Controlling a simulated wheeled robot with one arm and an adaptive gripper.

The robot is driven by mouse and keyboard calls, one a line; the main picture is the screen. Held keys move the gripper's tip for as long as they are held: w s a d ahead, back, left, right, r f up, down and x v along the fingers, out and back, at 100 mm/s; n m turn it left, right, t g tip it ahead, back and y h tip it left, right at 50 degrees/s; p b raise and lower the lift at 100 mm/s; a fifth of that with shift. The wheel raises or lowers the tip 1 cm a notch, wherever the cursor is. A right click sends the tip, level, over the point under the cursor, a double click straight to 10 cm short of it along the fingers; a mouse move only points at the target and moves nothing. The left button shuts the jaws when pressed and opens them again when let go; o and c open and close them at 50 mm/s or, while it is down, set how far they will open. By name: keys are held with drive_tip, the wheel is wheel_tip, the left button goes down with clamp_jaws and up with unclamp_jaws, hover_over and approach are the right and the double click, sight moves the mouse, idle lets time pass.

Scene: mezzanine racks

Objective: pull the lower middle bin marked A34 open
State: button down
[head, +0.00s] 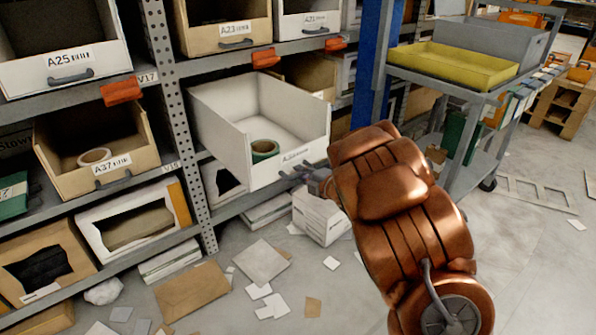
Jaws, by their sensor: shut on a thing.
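The white bin (228,135) stands well out from the middle rack shelf, level, with its inside showing. A green tape roll (264,149) lies in it. The label on its front (295,156) is too small and slanted to read surely. My gripper (302,172) is at the lower right of the bin's front, shut on the bin's handle. The fingers are small in view, and my copper-coloured arm covers the space to their right. Most of the handle is hidden by the gripper.
A bin marked A37 (75,178) sits left of the rack's perforated upright (178,120). A grey cart with a yellow tray (455,66) stands right of a blue post. A white box (322,218) and scattered papers lie on the floor below.

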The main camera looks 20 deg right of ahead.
drive_tip(key=shift+d, duration=0.1)
drive_tip(key=c, duration=1.1)
unclamp_jaws()
drive_tip(key=shift+c, duration=0.2)
drive_tip(key=v, duration=1.2)
